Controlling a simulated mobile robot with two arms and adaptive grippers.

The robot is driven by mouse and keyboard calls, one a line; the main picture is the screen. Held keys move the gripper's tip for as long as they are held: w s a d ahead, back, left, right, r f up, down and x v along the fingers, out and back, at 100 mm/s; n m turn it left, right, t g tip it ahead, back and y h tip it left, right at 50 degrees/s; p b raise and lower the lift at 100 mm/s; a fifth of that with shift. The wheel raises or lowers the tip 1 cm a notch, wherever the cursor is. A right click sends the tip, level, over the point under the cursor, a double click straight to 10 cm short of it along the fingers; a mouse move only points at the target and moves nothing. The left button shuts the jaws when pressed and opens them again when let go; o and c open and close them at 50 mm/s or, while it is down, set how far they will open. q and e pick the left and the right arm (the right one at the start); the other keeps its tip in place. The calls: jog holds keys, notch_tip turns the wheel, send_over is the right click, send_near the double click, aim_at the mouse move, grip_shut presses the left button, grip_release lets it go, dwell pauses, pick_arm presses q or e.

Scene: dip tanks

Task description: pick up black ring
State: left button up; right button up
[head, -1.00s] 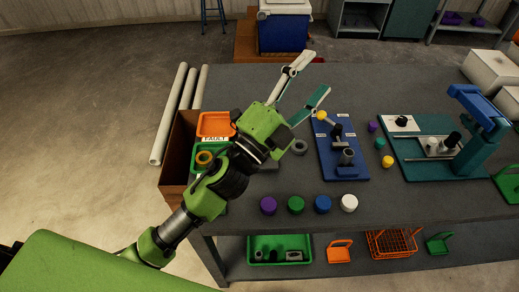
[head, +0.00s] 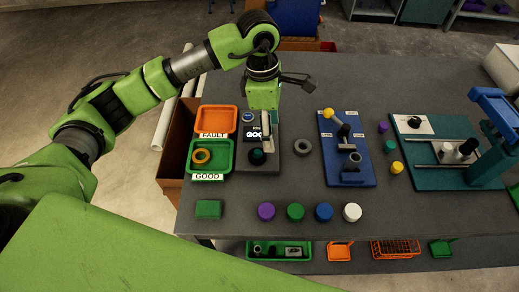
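A dark grey-black ring (head: 303,147) lies flat on the grey table, between a dark display device and a blue fixture board. My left gripper (head: 267,144) points down over the display device, to the left of the ring and apart from it. Its pale finger is seen nearly edge-on and the other finger is not clear, so its opening cannot be judged. Nothing is clearly seen held in it. My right gripper is not in view.
The display device (head: 281,168) is partly hidden by my gripper. An orange ring (head: 201,156) lies in the green GOOD tray (head: 222,168), below the orange FAULT tray (head: 233,111). The blue board (head: 332,177) stands right of the ring. Several coloured caps line the front.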

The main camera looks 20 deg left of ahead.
pick_arm(q)
jog(key=w+a+y, duration=0.1)
jog(key=a, duration=0.3)
jog(key=p, duration=0.3)
send_over(256, 151)
jog(key=f, duration=0.7)
jog(key=shift+d+f, duration=0.1)
jog(key=shift+d, duration=0.2)
jog(key=f+p, duration=0.2)
jog(key=f, duration=0.1)
jog(key=f+p, duration=0.1)
jog(key=f, duration=0.1)
jog(key=shift+s+a, duration=0.1)
jog(key=shift+a, duration=0.15)
jog(key=shift+f, duration=0.35)
jog(key=c, duration=1.4)
jog(key=shift+c, duration=0.4)
jog(key=shift+r, duration=0.1)
